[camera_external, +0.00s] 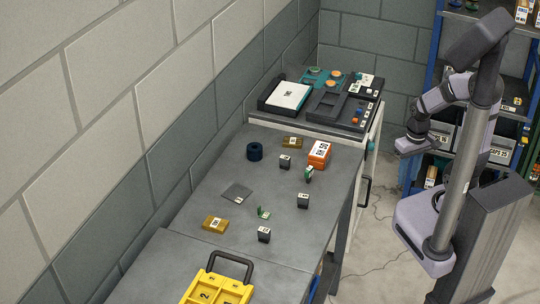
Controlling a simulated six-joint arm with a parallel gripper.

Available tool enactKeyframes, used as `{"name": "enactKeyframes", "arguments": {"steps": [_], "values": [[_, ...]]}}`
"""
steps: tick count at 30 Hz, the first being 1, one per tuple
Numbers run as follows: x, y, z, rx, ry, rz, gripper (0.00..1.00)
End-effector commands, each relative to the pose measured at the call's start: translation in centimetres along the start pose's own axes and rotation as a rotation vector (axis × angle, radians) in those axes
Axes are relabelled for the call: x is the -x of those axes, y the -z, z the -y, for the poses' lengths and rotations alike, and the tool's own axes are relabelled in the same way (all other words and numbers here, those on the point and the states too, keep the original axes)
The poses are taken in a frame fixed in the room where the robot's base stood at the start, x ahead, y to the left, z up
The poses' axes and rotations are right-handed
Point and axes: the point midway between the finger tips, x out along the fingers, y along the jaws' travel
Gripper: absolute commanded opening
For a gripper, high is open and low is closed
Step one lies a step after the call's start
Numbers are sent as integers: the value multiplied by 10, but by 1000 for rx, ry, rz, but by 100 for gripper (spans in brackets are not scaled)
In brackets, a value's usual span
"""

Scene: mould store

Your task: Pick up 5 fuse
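Several small dark blocks with white labels stand apart on the grey table, and they may be fuses. One is near the orange box (285,164), one is at the right side (303,204), and one is nearer the front (264,238). Their label text is too small to read, so I cannot tell which is number 5. Two small green parts, one by the orange box (309,177) and one in the middle (263,215), are also on the table. My gripper (412,146) is off the table's right side, well away from the blocks. Its fingers are not clear.
An orange labelled box (318,151), dark blue ring (255,151), grey plate (237,192) and brownish boxes (215,226) (292,143) lie on the table. A yellow divided crate (213,291) stands in front. Dark trays (330,105) fill the back; blue-framed shelves (436,60) stand right.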

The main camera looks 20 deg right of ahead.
Motion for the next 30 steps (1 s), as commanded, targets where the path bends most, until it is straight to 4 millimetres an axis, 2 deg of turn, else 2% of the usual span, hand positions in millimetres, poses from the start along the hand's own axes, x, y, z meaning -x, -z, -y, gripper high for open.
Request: {"name": "enactKeyframes", "arguments": {"steps": [1, 3, 4, 16, 20, 27, 30], "values": [[0, 0, 0, 0, 0, 0, 31], [0, 0, 0, 0, 0, 0, 48], [0, 0, 0, 0, 0, 0, 50], [5, 1, 0, 0, 0, -2, 50], [18, 2, 0, 0, 0, -6, 50], [53, 1, 0, 0, 0, -6, 50], [49, 4, 5, 102, -29, 30, 50]]}}
